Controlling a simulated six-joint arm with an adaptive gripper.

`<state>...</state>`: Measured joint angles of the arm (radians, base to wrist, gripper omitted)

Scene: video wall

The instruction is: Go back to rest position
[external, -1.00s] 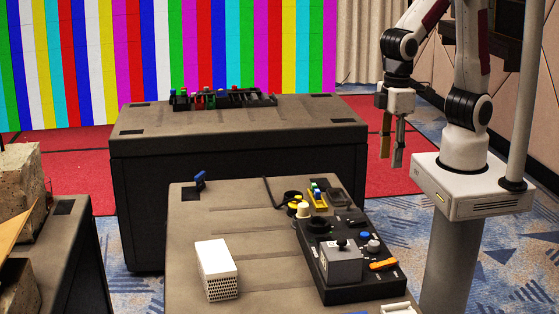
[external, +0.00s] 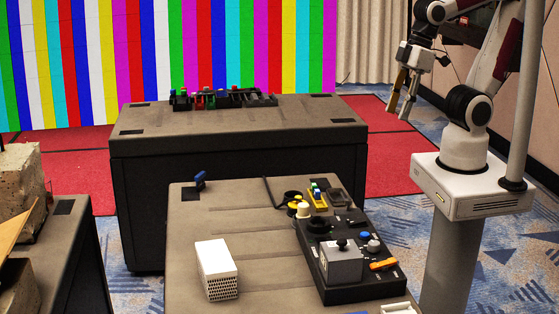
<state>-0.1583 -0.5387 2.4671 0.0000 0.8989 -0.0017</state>
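My gripper (external: 398,110) hangs in the air at the upper right, above the red carpet and clear of both tables. Its two fingers, one tan and one grey, point down and slightly left. They are spread apart with nothing between them. The arm is raised and folded above its white base (external: 472,188). No part of the gripper is hidden.
The near table (external: 190,215) holds a white perforated box (external: 217,269), a black control panel (external: 350,280) and a blue clip (external: 200,179). The far table (external: 240,125) carries a black rack (external: 222,98). A white pole (external: 526,95) stands beside my base.

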